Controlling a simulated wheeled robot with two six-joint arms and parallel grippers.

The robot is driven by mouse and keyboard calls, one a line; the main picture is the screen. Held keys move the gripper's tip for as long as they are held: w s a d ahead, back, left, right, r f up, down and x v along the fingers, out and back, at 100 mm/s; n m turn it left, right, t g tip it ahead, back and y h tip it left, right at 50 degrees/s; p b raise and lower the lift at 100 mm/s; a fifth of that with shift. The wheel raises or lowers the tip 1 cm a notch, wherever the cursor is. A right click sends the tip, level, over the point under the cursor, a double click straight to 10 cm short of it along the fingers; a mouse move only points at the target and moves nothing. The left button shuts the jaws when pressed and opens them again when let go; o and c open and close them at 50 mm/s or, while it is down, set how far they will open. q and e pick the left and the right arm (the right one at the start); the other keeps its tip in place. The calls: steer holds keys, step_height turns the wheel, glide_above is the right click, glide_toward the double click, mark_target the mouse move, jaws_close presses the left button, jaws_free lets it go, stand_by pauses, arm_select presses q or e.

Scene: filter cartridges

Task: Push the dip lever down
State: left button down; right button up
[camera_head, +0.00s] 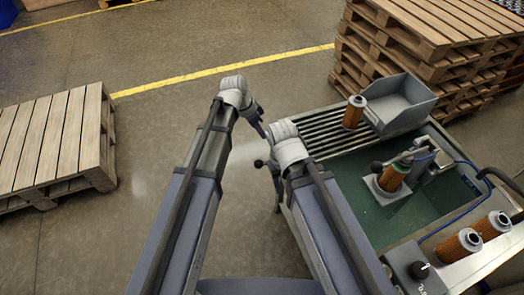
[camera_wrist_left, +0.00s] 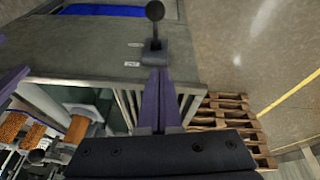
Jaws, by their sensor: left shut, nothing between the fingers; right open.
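The dip lever (camera_wrist_left: 155,30), a dark rod with a black ball knob, stands out from a grey panel edge in the left wrist view. Small white labels flank its base. In the head view the black ball knob (camera_head: 258,163) shows at the left side of the machine. My left gripper (camera_wrist_left: 158,72) is shut and empty, its purple fingers pointing at the lever's base; contact cannot be told. In the head view my left gripper (camera_head: 262,131) is just above the knob. My right gripper (camera_head: 277,194) is open, below and right of the knob, partly hidden by its own wrist.
A green tank (camera_head: 345,205) holds a fixture with an orange cartridge (camera_head: 393,178). Another cartridge (camera_head: 354,112) stands on the slatted rack near a grey bin (camera_head: 402,98). Pallets stand left (camera_head: 50,145) and back right (camera_head: 420,35).

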arm_select(q)
steer(key=shift+f, duration=0.15)
steer(key=shift+s+d+f+b, duration=0.1)
steer(key=shift+s+f+b, duration=0.1)
steer(key=shift+f+b, duration=1.7)
steer(key=shift+s+d+f+b, duration=0.1)
steer(key=shift+s+f+b, duration=0.05)
steer(key=shift+f+b, duration=1.8)
steer(key=shift+s+d+f+b, duration=0.1)
steer(key=shift+s+f+b, duration=0.1)
steer(key=shift+f+b, duration=1.7)
steer(key=shift+r, duration=0.1)
steer(key=shift+a, duration=0.1)
